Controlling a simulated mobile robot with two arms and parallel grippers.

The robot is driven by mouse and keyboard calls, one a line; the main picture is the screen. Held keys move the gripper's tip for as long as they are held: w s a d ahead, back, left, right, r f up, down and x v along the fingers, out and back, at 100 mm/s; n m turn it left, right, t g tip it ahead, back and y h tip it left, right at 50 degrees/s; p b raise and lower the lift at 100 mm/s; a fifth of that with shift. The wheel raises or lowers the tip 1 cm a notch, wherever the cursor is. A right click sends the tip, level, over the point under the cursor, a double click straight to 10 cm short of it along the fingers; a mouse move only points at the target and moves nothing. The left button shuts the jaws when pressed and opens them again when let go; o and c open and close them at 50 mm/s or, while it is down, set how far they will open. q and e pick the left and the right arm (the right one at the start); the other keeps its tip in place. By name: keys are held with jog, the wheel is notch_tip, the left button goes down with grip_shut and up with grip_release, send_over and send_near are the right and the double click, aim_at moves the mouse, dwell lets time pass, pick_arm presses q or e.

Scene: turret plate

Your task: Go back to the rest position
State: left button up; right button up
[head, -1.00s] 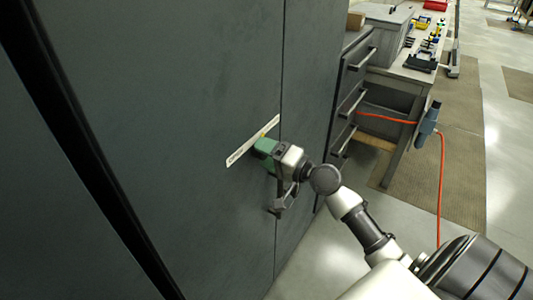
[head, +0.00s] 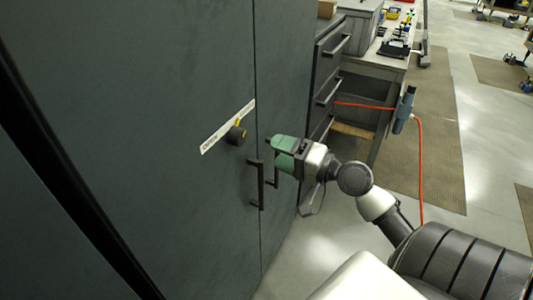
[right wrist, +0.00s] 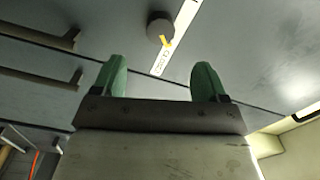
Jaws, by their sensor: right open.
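My right gripper (head: 275,151) has green fingers and stands in front of the dark grey cabinet (head: 150,90), to the right of a round black knob (head: 236,135). In the right wrist view its two fingers (right wrist: 152,80) are apart with nothing between them, and the knob (right wrist: 159,27) lies beyond them. The knob has a yellow pointer and sits by a white label strip (head: 222,130). The gripper is clear of the knob. My left gripper is not in view.
Two vertical black handles (head: 256,185) are on the cabinet doors close to my right gripper. A drawer unit (head: 330,75) and a workbench (head: 375,75) stand beyond. An orange hose (head: 420,170) hangs from a blue tool (head: 404,109). Open floor lies to the right.

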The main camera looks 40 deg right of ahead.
jog(key=shift+s+d, duration=0.1)
jog(key=shift+s, duration=0.15)
dwell(0.4)
jog(key=d+f+g+h, duration=0.2)
jog(key=f+h, duration=0.1)
jog(key=f, duration=1.1)
jog(key=d+f+g+h, duration=0.3)
jog(key=f, duration=1.1)
jog(key=s+a+f+n+g, duration=0.1)
jog(key=s+f, duration=0.2)
jog(key=f, duration=0.3)
jog(key=s+a+f+g, duration=0.1)
jog(key=s+f+g, duration=0.15)
jog(key=f, duration=0.35)
jog(key=s+a+f+n+g, duration=0.2)
jog(key=s+a+f, duration=0.1)
jog(key=s+f, duration=0.35)
jog(key=s+a+f+n+g, duration=0.1)
jog(key=s+a+f+n, duration=0.1)
jog(key=s+a+f, duration=0.4)
jog(key=s+a+f+n+g, duration=0.2)
jog(key=s+f, duration=0.3)
jog(key=s, duration=0.3)
jog(key=s+a+f+n+g, duration=0.2)
jog(key=s+a+f+n, duration=0.2)
jog(key=s, duration=0.4)
jog(key=shift+s+a+f+n+h, duration=0.2)
jog(key=shift+a+f+n+h, duration=0.2)
jog(key=shift+n, duration=0.4)
